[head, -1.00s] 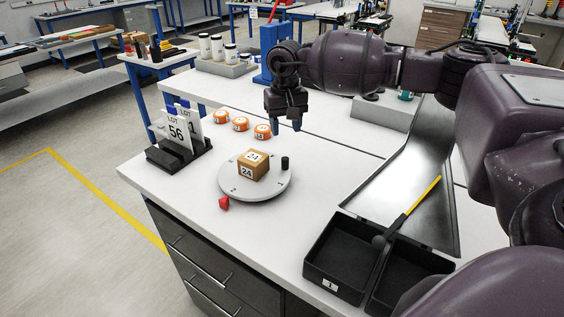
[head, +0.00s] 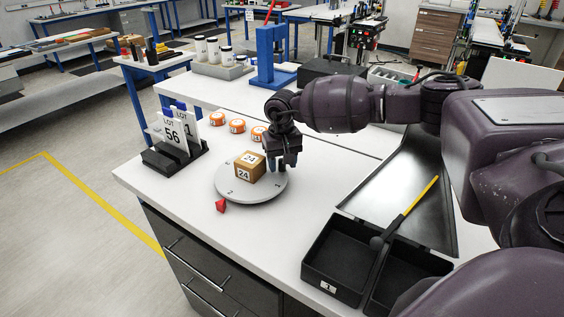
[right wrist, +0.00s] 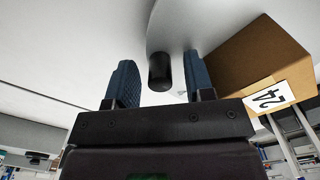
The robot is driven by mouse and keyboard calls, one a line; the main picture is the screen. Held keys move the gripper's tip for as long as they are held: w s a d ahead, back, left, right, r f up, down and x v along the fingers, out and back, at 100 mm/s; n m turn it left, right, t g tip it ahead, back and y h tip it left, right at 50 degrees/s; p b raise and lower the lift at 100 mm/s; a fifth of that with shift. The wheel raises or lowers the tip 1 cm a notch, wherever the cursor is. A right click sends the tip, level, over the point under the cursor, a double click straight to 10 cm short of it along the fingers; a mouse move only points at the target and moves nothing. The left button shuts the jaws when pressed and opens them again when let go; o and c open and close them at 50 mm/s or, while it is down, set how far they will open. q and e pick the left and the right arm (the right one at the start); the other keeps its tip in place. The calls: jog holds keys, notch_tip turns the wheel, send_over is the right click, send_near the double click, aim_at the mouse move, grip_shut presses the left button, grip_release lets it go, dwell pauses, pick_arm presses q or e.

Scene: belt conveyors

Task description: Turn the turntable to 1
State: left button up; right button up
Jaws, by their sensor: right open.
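The grey round turntable (head: 247,194) lies on the white workbench. A cardboard box (head: 250,167) with "24" labels sits on it. A red pointer (head: 221,206) stands at the turntable's near edge on the bench. My right gripper (head: 283,166) is at the turntable's right edge and hides most of the black peg there. In the right wrist view the black peg (right wrist: 160,72) stands between the two open blue fingers of the right gripper (right wrist: 160,85), with gaps visible on both sides. The box (right wrist: 246,62) is beside the right-hand finger. My left gripper is not in view.
A black holder (head: 176,158) with "LOT" cards stands left of the turntable. Several orange round items (head: 237,126) lie behind it.

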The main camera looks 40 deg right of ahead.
grip_shut()
dwell(0.3)
jog(key=shift+s, duration=0.15)
